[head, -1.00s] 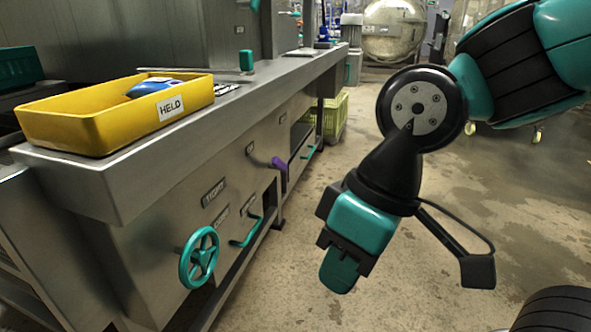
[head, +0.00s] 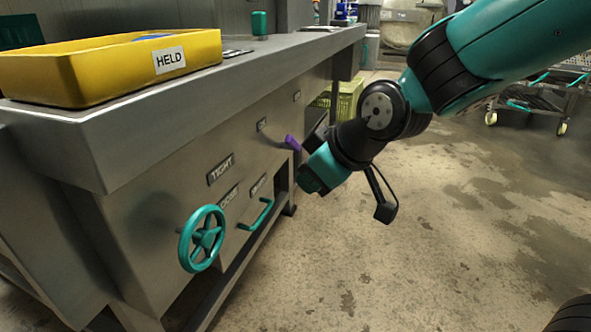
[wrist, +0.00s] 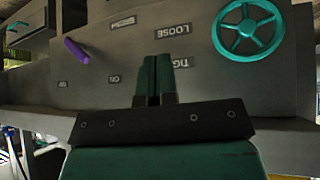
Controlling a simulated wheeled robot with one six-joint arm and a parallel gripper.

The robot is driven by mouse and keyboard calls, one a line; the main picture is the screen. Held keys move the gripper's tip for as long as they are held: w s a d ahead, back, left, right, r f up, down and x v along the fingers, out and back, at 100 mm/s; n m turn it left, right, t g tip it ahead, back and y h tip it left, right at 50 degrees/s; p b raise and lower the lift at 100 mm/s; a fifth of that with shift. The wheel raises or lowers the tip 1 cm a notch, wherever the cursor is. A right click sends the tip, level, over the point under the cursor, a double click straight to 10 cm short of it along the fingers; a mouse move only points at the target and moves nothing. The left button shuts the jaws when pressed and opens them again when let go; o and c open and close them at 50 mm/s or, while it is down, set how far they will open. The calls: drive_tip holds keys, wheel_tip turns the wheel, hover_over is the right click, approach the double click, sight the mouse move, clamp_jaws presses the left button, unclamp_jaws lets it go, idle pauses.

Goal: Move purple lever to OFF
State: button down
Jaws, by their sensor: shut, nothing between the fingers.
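The purple lever (head: 292,143) sticks out from the front panel of the steel bench in the head view, just left of my gripper. It also shows in the wrist view (wrist: 77,51), up and left of my fingers, slanting. In the wrist view, an ON label (wrist: 115,79) and another small label (wrist: 62,84), too small to read, are below the lever. My gripper (head: 308,182) is in front of the panel, fingers together and empty; its fingers (wrist: 158,78) point at the panel in the wrist view. It appears apart from the lever.
A teal handwheel (head: 202,238) and a teal handle (head: 257,214) stick out of the same panel. A yellow HELD bin (head: 120,66) sits on the bench top. A green crate (head: 347,100) stands beyond the bench.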

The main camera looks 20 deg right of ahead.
drive_tip(key=w+d+f+n+t+h+b, duration=0.1)
drive_tip(key=w+d+f+n+t+b, duration=0.2)
drive_tip(key=w, duration=0.4)
drive_tip(key=w+d+f+n+t+h+b, duration=0.1)
drive_tip(key=w+d+f+t+b, duration=0.15)
drive_tip(key=w+f+t, duration=0.35)
drive_tip(key=w+d+f+n+t+h+b, duration=0.1)
drive_tip(key=w+d+f+n+b, duration=0.15)
drive_tip(key=w, duration=0.45)
wheel_tip(320, 180, down, 10)
drive_tip(key=n+t+y+b, duration=0.6)
drive_tip(key=n+y, duration=0.1)
drive_tip(key=n, duration=0.8)
drive_tip(key=shift+w+a+t+b, duration=0.3)
drive_tip(key=shift+b, duration=0.1)
